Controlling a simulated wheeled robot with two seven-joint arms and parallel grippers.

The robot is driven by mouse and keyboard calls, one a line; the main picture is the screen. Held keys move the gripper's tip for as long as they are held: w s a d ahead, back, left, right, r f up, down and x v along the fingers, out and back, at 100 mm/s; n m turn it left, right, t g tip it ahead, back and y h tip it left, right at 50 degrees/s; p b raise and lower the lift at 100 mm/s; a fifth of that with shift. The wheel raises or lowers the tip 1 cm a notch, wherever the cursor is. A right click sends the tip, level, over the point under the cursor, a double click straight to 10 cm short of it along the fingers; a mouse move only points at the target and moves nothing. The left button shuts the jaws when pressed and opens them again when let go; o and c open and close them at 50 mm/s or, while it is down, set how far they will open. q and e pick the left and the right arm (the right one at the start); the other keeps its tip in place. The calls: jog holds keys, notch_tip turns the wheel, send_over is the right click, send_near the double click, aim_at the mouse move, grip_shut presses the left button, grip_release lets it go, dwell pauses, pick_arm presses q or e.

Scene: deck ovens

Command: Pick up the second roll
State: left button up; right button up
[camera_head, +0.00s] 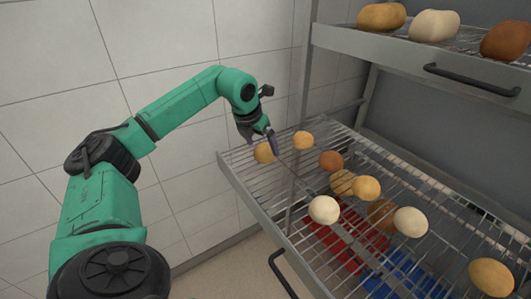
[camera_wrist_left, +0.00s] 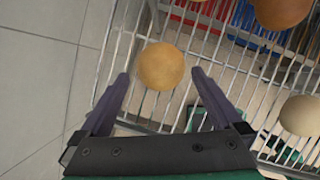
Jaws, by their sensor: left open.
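Several round rolls lie on the pulled-out wire rack (camera_head: 236,177). My left gripper (camera_head: 271,139) is over the rack's far left corner, jaws open, close to a golden-tan roll (camera_head: 264,153). In the left wrist view a golden-tan roll (camera_wrist_left: 161,66) shows between and slightly beyond the open fingertips of my left gripper (camera_wrist_left: 160,76). The fingers appear apart from it, with gaps on both sides. Another tan roll (camera_head: 303,140) sits just right of the gripper in the head view. Which roll counts as the second is not marked. My right gripper is not in view.
A brown roll (camera_head: 331,161), a pale roll (camera_head: 323,210) and others lie farther right on the rack. An upper rack (camera_head: 390,47) with more rolls overhangs at the top right. Red and blue items (camera_head: 345,240) show below the wires. A tiled wall stands left.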

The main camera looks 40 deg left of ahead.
aim_at(264, 148)
pick_arm(q)
jog(key=x, duration=0.3)
jog(key=shift+w+f, duration=0.15)
jog(key=shift+f, duration=0.05)
jog(key=c, duration=1.2)
jog(key=shift+o, duration=0.2)
jog(key=shift+r, duration=0.1)
